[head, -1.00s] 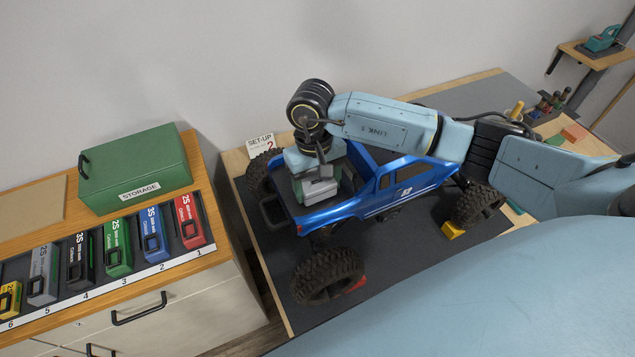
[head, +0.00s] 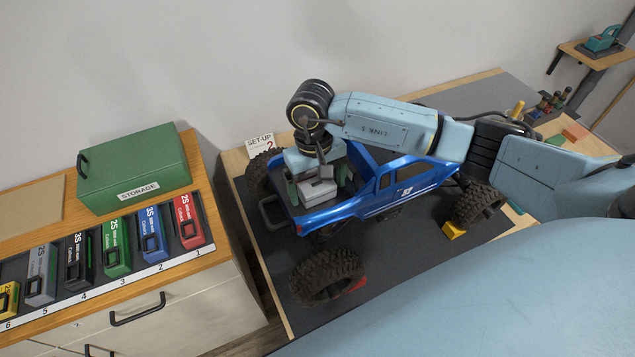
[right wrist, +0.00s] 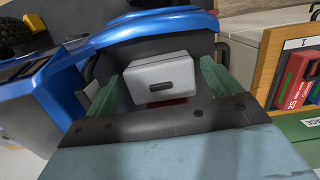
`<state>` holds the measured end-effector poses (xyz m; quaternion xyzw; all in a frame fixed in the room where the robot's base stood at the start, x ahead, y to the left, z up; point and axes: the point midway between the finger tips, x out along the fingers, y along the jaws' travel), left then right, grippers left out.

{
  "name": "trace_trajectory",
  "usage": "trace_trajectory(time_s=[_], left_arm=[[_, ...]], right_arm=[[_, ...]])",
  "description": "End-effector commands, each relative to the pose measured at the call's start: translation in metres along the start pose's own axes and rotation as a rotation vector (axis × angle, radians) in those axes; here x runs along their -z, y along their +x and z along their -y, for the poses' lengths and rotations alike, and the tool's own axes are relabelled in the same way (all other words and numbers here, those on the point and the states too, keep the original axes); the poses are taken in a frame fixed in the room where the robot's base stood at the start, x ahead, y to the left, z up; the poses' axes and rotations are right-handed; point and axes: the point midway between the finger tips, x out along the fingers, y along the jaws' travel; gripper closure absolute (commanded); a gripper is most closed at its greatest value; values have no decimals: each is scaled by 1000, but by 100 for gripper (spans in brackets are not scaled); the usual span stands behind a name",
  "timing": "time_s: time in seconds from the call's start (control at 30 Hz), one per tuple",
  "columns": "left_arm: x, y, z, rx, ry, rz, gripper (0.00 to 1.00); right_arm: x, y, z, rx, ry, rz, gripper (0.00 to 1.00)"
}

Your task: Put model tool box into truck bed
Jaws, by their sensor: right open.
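The model tool box (head: 318,192) is a small light grey box with a dark handle. It sits in the bed of the blue truck (head: 408,190), near the tail end. In the right wrist view the tool box (right wrist: 158,75) shows upright between the two green fingers. My right gripper (head: 318,184) reaches down over the bed from above, its fingers spread on either side of the box with visible gaps. The underside of the box is hidden. My left gripper is not in view.
The truck stands on a dark mat (head: 420,241) on the table, with a yellow block (head: 454,230) by a wheel. A cabinet at left holds a green storage box (head: 135,172) and a rack of coloured packs (head: 115,250). A set-up sign (head: 261,142) stands behind.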

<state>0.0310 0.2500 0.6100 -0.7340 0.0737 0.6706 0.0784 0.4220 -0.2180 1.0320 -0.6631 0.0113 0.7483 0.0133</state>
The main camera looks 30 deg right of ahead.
Motion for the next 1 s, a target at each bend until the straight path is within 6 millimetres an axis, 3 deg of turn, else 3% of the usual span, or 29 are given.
trace_trajectory(time_s=[0.13, 0.3, 0.6, 0.8, 1.0], left_arm=[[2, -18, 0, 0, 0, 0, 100], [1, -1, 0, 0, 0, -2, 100], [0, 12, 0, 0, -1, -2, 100], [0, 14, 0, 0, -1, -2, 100], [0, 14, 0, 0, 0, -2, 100]], right_arm=[[-2, -14, 1, 1, 1, 2, 10], [1, -51, 0, 0, -1, -9, 10], [0, -112, 0, 0, 0, -5, 10], [-1, -128, 0, 1, 0, 0, 10], [-1, -130, 0, 1, 0, 0, 10]])
